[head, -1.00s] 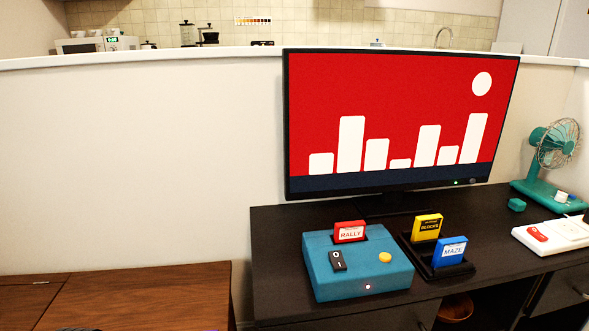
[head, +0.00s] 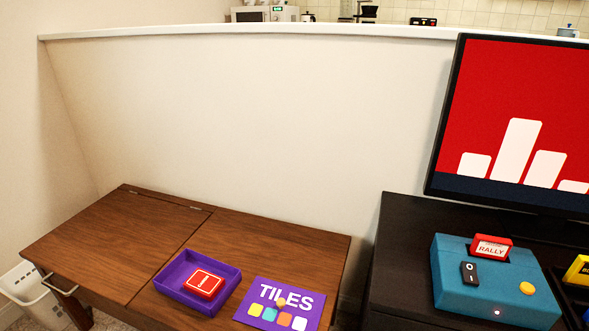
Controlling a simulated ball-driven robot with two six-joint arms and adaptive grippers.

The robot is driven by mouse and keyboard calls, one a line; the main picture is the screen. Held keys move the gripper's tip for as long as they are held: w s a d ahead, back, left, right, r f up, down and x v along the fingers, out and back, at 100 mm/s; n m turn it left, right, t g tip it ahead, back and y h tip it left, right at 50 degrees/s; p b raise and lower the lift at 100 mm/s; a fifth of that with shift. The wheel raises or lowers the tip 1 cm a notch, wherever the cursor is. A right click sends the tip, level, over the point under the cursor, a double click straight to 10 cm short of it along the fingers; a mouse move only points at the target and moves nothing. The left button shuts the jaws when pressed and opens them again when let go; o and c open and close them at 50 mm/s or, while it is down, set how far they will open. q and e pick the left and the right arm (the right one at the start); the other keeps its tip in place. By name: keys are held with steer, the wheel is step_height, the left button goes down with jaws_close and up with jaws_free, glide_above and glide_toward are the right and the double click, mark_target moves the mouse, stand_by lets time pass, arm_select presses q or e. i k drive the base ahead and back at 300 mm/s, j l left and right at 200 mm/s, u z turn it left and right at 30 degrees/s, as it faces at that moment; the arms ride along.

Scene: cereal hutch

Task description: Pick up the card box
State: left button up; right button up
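A small red box with white lettering and a white outline on top, which looks like the card box (head: 204,284), lies flat inside an open purple tray (head: 171,270) on the brown wooden table (head: 130,230). Its lettering is too small to read surely. A purple lid marked TILES (head: 280,303) with coloured squares lies just right of the tray, with a small tan round piece on it. Neither of my grippers is in view.
A dark desk (head: 398,260) to the right holds a blue console (head: 490,285) with a red RALLY cartridge (head: 491,248) and a large monitor (head: 520,130). A white basket (head: 28,288) stands at the lower left. The wooden table's left part is clear.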

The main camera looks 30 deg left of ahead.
mark_target(205, 285)
steer(key=u, duration=1.65)
steer(key=l+u, duration=0.1)
steer(key=u, duration=0.2)
steer(key=k+l+u, duration=0.1)
steer(key=u, duration=0.2)
